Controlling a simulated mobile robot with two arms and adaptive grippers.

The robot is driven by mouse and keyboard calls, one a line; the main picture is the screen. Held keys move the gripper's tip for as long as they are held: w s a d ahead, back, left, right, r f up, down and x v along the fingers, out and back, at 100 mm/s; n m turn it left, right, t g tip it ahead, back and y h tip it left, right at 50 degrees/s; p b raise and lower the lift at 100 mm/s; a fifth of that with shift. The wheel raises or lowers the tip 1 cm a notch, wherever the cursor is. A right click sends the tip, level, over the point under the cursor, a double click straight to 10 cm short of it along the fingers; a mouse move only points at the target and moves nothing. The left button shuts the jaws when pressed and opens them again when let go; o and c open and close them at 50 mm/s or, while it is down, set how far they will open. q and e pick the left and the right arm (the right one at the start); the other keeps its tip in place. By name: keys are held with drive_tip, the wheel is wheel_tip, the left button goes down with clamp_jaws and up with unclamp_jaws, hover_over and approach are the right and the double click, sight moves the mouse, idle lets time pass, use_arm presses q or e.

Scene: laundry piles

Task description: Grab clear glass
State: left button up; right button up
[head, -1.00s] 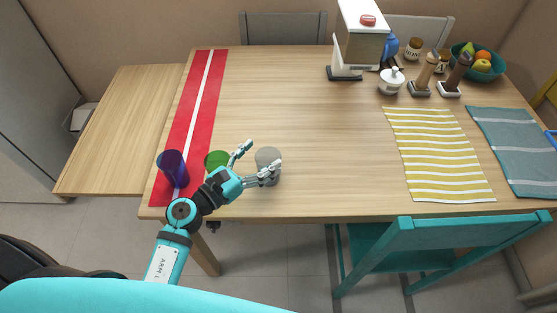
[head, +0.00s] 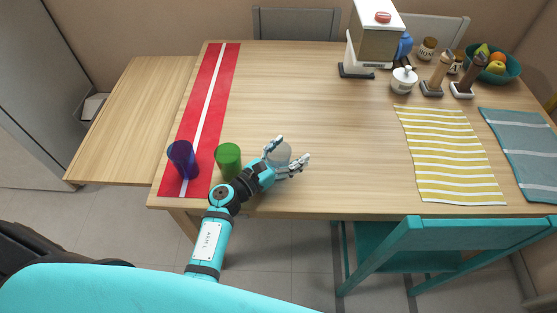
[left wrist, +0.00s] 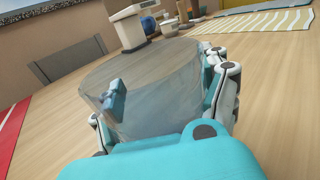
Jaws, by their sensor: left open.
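The clear glass (head: 279,153) stands upright near the front edge of the wooden table. My left gripper (head: 288,155) is open, with its fingers on either side of the glass in the head view. In the left wrist view the clear glass (left wrist: 150,90) fills the space between the fingers of my left gripper (left wrist: 165,100), one finger showing through its wall. I cannot tell whether the fingers touch it. My right gripper is not in view.
A green glass (head: 228,160) stands just left of my gripper, and a purple glass (head: 182,160) on the red runner (head: 213,90). A yellow striped mat (head: 450,150) lies at the right. The table (head: 300,90) behind the clear glass is free. A teal chair (head: 450,250) stands in front.

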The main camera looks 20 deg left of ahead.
use_arm(q)
drive_tip(key=c, duration=1.5)
clamp_jaws()
